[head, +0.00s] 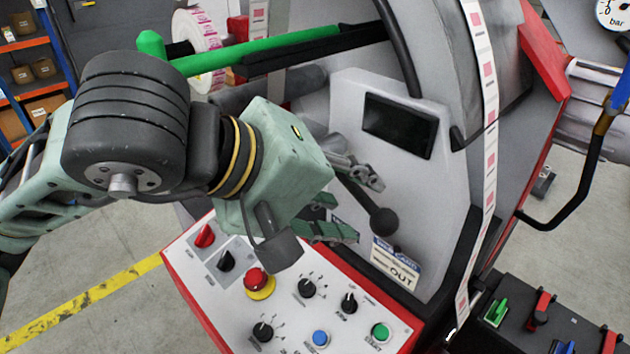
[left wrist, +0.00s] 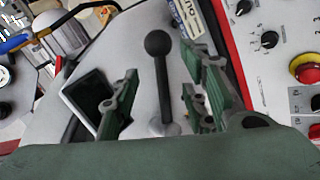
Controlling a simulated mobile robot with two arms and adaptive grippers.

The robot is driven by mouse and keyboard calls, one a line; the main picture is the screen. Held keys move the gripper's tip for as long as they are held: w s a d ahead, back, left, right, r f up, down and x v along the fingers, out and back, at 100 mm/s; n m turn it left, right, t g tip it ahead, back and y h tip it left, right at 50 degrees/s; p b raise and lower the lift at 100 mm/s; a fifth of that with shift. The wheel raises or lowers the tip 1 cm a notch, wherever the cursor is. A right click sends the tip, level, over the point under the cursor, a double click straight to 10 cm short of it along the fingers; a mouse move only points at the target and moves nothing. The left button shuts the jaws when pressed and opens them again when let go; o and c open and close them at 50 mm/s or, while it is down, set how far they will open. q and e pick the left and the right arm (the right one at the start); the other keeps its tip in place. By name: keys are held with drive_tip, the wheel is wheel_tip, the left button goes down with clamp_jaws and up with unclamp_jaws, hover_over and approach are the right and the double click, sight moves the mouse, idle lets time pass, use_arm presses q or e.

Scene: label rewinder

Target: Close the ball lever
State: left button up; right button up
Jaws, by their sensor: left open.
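The ball lever (head: 384,221) is a dark rod with a round black ball on the grey machine panel, above the "OUT" label. In the head view its rod slants down to the right, and its upper part is partly hidden by my left gripper (head: 352,204). In the left wrist view the ball lever (left wrist: 159,45) stands between the two green fingers of my left gripper (left wrist: 158,85). The fingers are open and apart from the rod on both sides. My right gripper is in neither view.
A control panel (head: 201,279) with knobs and a red emergency button (head: 257,279) lies below my left gripper. A dark screen (head: 400,125) sits above the lever. A black box with switches (head: 530,325) stands lower right.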

use_arm(q)
drive_tip(key=v, duration=0.9)
